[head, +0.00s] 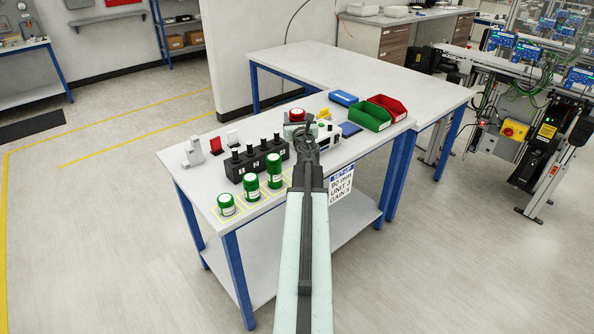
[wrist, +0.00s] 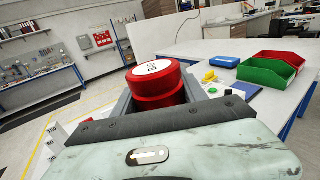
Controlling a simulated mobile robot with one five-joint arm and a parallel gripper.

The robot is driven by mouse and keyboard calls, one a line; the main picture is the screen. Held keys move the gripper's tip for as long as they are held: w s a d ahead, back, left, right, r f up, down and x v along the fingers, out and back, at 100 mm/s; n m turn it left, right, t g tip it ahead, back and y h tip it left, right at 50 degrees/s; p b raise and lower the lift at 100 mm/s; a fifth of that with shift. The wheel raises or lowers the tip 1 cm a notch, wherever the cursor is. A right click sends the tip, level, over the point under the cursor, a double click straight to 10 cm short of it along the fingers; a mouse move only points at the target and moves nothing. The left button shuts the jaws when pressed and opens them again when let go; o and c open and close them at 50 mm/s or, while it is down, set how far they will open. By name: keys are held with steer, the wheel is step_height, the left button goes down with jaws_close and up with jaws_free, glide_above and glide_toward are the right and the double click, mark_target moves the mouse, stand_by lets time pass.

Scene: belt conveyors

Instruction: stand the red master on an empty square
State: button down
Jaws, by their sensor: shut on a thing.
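The red master (wrist: 157,84) is a red cylinder with a white label on top. It sits between the grey jaws of my gripper (wrist: 163,97) in the wrist view. In the head view the red master (head: 297,114) shows at the far end of my arm, above the back part of the near bench; whether it touches anything below cannot be told. Green masters (head: 226,205), (head: 251,188), (head: 274,170) stand in a row along the bench's left front, on yellow-outlined squares. My arm hides the bench right of that row, so no empty square shows clearly.
A black block with several knobs (head: 257,162) stands behind the green masters. A grey instrument (head: 327,144) and a setup card (head: 341,187) are right of my arm. Green (head: 370,116) and red (head: 388,106) bins and a blue box (head: 344,98) stand farther back.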

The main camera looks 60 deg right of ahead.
step_height(320, 180, down, 18)
steer(key=b, duration=1.7)
steer(key=shift+f+b, duration=0.15)
steer(key=shift+b, duration=0.25)
steer(key=shift+r, duration=0.25)
steer(key=shift+f, duration=0.2)
steer(key=c, duration=0.6)
jaws_free()
steer(key=shift+r, duration=0.15)
